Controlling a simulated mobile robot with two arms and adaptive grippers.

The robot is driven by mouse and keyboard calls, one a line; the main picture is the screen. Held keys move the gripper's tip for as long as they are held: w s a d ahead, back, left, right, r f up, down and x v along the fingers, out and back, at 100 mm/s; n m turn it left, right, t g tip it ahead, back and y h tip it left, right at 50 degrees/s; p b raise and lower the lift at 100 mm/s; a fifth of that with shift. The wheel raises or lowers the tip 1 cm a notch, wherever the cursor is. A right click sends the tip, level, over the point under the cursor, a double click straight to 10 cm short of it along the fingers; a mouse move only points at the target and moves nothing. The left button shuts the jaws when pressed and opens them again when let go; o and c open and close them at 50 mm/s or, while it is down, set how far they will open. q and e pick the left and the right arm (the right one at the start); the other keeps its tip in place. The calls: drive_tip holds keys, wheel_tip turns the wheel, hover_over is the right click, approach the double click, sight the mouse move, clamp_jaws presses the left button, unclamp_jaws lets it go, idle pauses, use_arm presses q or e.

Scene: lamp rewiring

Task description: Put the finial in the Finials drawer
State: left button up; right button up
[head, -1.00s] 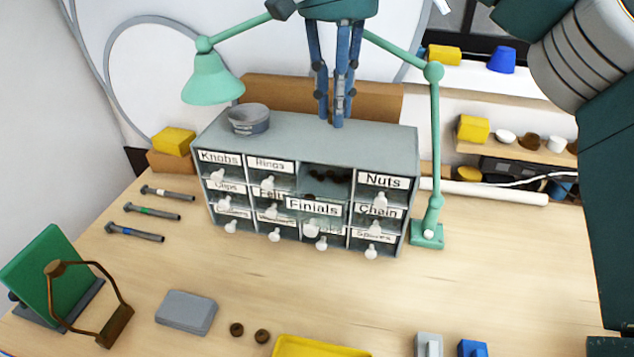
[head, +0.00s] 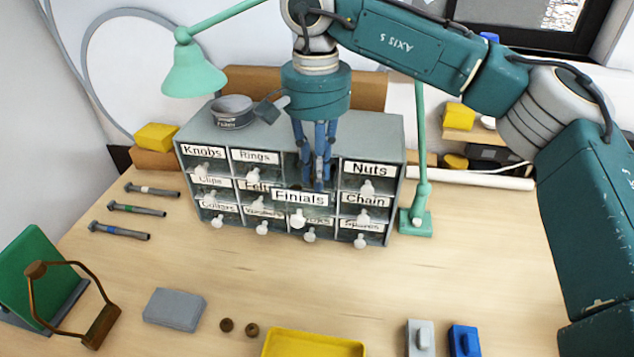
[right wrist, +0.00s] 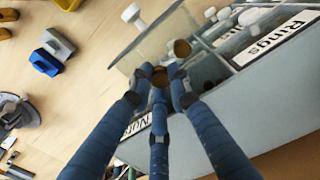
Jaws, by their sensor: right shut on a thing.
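The Finials drawer (head: 300,198) is pulled out from the small-parts cabinet, its label and white knob in front. My right gripper (head: 316,184) points down over the open drawer, with its blue fingertips just behind the label. In the right wrist view its three fingers (right wrist: 161,78) are shut on a small brown finial (right wrist: 159,76). The finial is at the clear-walled drawer (right wrist: 150,42); its exact height above the bottom cannot be told. Another brown round piece (right wrist: 181,47) shows beyond the fingertips. My left gripper is not in view.
The grey cabinet (head: 392,140) has several other labelled drawers. A round tin (head: 232,110) stands on top. A green lamp (head: 195,72) spreads around it.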

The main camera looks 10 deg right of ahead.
wheel_tip(320, 180, down, 4)
drive_tip(key=shift+r+p, duration=0.2)
drive_tip(key=shift+p, duration=0.15)
drive_tip(key=shift+d, duration=0.1)
drive_tip(key=shift+f, duration=0.2)
drive_tip(key=o, duration=0.6)
